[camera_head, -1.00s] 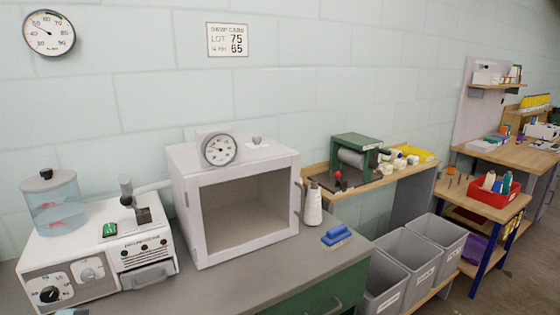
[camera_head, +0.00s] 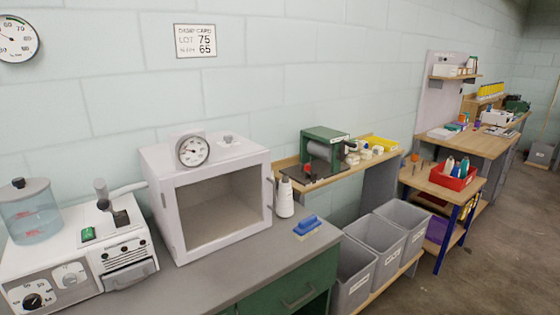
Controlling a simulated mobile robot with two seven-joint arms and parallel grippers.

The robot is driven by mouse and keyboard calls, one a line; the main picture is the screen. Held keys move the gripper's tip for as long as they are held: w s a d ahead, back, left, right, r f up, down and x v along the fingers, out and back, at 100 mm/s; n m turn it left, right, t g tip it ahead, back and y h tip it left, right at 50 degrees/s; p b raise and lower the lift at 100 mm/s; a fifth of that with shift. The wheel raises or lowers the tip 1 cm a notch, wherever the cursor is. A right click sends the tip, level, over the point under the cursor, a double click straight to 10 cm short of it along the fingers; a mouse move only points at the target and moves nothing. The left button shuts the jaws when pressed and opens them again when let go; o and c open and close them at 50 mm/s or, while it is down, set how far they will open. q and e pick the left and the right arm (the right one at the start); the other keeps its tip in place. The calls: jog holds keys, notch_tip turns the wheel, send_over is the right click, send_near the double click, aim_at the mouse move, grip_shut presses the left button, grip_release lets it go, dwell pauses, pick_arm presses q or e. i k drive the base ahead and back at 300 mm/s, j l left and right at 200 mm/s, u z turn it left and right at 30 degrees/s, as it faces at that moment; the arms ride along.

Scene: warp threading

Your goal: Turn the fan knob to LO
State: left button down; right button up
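A white machine (camera_head: 75,265) stands at the left end of the grey counter, with a clear water tank (camera_head: 28,212) on its top left. Neither of my grippers is in view.
A white open-fronted cabinet (camera_head: 262,205) with a round gauge (camera_head: 193,151) stands right of the machine. A white bottle (camera_head: 284,198) and blue brush (camera_head: 307,225) are on the counter (camera_head: 225,282). Grey bins (camera_head: 350,278) stand to the right; open floor (camera_head: 515,225) lies at far right.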

aim_at(69, 280)
jog(key=u, duration=1.6)
